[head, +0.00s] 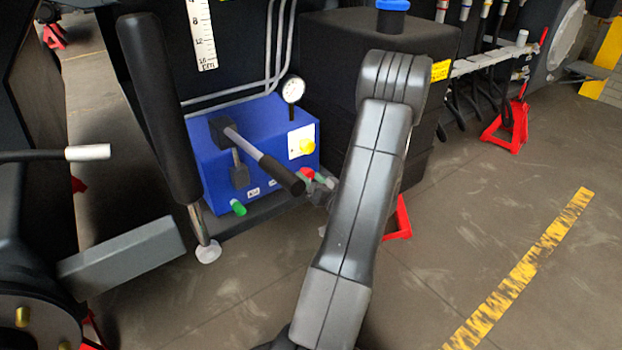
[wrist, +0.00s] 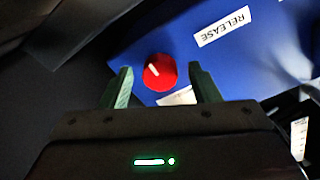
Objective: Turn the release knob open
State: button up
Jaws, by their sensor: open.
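The release knob (wrist: 160,73) is a red round knob with a white pointer mark, on the blue box, beside a white label reading RELEASE (wrist: 222,26). In the wrist view my gripper (wrist: 156,76) is open, its two green fingers on either side of the knob with gaps between. I cannot tell how deep the fingertips reach. In the head view the red knob (head: 307,173) shows small at the lower right of the blue box (head: 220,165). My arm's end is partly hidden there behind my own arm link.
A lever with a black grip (head: 280,172) sticks out from the blue box, close to the knob. A gauge (head: 292,90) and a yellow knob (head: 307,146) are on the box. A large black tank (head: 335,60) stands behind my arm. Open floor lies at the right.

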jog(key=p+v, duration=0.2)
jog(key=v, duration=1.1)
jog(key=b+x, duration=0.2)
jog(key=x, duration=1.1)
jog(key=shift+w+a, duration=0.25)
jog(key=shift+w, duration=0.05)
jog(key=shift+d, duration=0.1)
